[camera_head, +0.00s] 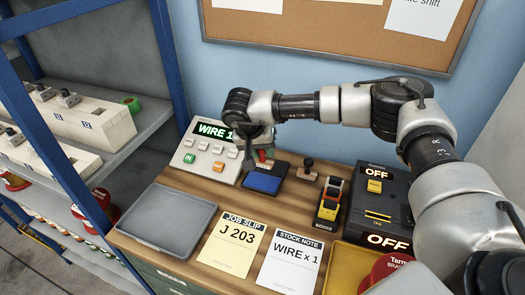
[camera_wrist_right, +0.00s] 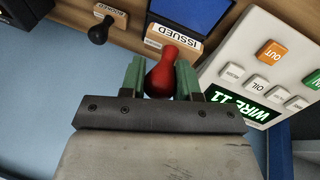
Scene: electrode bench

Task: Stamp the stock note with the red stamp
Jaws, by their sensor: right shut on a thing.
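The red-handled stamp (camera_wrist_right: 165,68) is between my right gripper's green fingers (camera_wrist_right: 160,82) in the right wrist view, and they are shut on its handle. Its base carries an ISSUED label (camera_wrist_right: 173,40). In the head view my right gripper (camera_head: 258,150) is at the back of the bench, with a bit of the red handle (camera_head: 263,154) showing beside the blue ink pad (camera_head: 263,182). I cannot tell whether the stamp touches the bench. The white stock note (camera_head: 290,264), reading WIRE x 1, lies at the front. My left gripper is not in view.
A dark-handled stamp (camera_head: 307,168) stands right of the pad. The yellow job slip (camera_head: 232,245) lies left of the note, beside a grey tray (camera_head: 150,235). A button panel (camera_head: 192,158) stands behind. A black-yellow device (camera_head: 330,205) and a black OFF unit (camera_head: 385,200) are at right.

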